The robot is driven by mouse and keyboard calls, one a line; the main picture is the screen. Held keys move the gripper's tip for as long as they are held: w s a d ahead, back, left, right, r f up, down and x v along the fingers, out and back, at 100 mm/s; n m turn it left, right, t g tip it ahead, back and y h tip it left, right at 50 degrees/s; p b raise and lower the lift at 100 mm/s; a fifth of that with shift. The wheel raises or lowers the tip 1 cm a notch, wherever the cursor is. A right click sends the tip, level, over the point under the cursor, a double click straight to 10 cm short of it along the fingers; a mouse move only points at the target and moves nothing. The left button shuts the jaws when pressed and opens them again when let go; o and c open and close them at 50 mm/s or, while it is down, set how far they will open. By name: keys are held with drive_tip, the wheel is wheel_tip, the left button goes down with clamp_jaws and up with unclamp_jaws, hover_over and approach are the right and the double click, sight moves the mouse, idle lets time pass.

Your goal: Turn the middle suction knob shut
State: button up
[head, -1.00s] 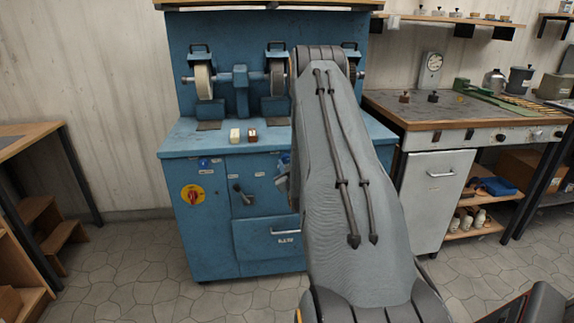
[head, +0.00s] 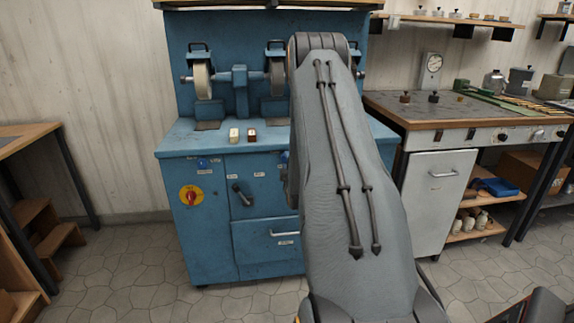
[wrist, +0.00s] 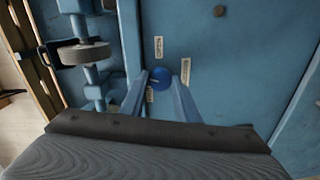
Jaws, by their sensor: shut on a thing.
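The wrist view shows a round blue knob (wrist: 160,78) on the blue machine's front panel, with a pale pointer mark on it and small white labels around it. My gripper (wrist: 161,80) has one finger on each side of the knob and is shut on it. In the head view my arm hides the gripper and most of the panel there. A bit of blue (head: 284,157) shows at the arm's left edge. Another blue knob (head: 203,163) sits further left on the machine (head: 215,225).
A red-and-yellow switch (head: 192,196) and a dark lever (head: 242,194) are on the machine's front. Grinding wheels (head: 202,82) stand above its top, with two small blocks (head: 234,135) below them. A workbench (head: 450,110) stands close on the right. The floor at left front is clear.

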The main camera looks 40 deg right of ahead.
drive_tip(key=shift+n+b, duration=0.45)
drive_tip(key=shift+n, duration=1.15)
drive_tip(key=shift+n, duration=0.3)
drive_tip(key=o, duration=1)
drive_tip(key=shift+o, duration=0.2)
drive_tip(key=shift+s+a, duration=0.1)
drive_tip(key=v, duration=0.7)
drive_tip(key=shift+s+a, duration=0.2)
drive_tip(key=shift+s, duration=0.05)
